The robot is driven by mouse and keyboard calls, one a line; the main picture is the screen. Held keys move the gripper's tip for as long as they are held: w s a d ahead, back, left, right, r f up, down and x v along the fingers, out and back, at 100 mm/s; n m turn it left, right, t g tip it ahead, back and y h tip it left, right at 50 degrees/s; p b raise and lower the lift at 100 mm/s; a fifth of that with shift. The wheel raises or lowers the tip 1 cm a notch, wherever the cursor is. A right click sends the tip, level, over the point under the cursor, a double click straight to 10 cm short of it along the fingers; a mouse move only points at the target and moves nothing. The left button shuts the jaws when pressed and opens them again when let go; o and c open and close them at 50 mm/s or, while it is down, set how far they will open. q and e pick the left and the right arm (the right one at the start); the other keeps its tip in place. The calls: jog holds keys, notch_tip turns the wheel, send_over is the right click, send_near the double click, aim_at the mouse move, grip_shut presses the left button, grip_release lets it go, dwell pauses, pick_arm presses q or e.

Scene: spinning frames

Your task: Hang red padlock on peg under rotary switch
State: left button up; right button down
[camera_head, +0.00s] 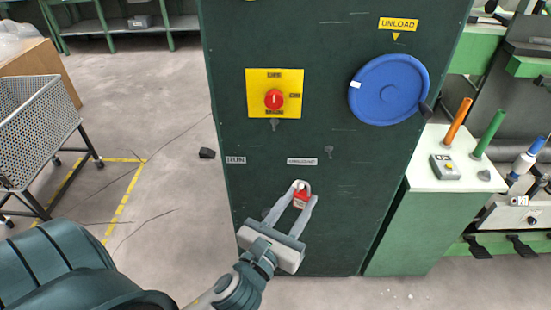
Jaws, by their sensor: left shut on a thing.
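The red padlock (301,199) is between the fingers of my left gripper (299,194), which is shut on it. Its pale shackle points up. It is in front of the lower part of the dark green cabinet (340,230). The rotary switch (273,99) is a red knob on a yellow plate, above and a little left of the padlock. A small peg (275,124) shows just under the yellow plate, well above the gripper. My right gripper is not in view.
A blue handwheel (388,90) with a dark handle sticks out on the cabinet's right. Another small peg-like part (328,151) is below it. A green bench (440,220) with a control box stands right. A mesh cart (35,130) stands left; floor between is mostly clear.

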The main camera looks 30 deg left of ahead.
pick_arm(q)
jog(key=w+a+r+n+g+y+p, duration=0.2)
jog(key=w+a+r+n+y+p, duration=0.1)
jog(key=w+a+n+y+p, duration=0.2)
jog(key=a+n+y+p, duration=0.2)
jog(key=a+y+p, duration=0.1)
jog(key=a, duration=0.1)
jog(key=shift+w+a+n+g+p, duration=0.2)
jog(key=shift+w+n+g+p, duration=0.1)
jog(key=shift+n+g, duration=0.1)
jog(key=shift+r, duration=0.1)
jog(key=shift+w+a, duration=0.1)
jog(key=shift+w, duration=0.05)
jog(key=shift+f+b+x, duration=0.15)
jog(key=shift+b+x, duration=0.35)
jog(key=shift+x, duration=1.6)
jog(key=shift+f+b+x, duration=0.15)
jog(key=shift+b+x, duration=0.3)
jog(key=shift+x, duration=1.65)
jog(key=shift+w+a+f, duration=0.35)
jog(key=shift+w+f, duration=0.05)
jog(key=shift+f, duration=0.05)
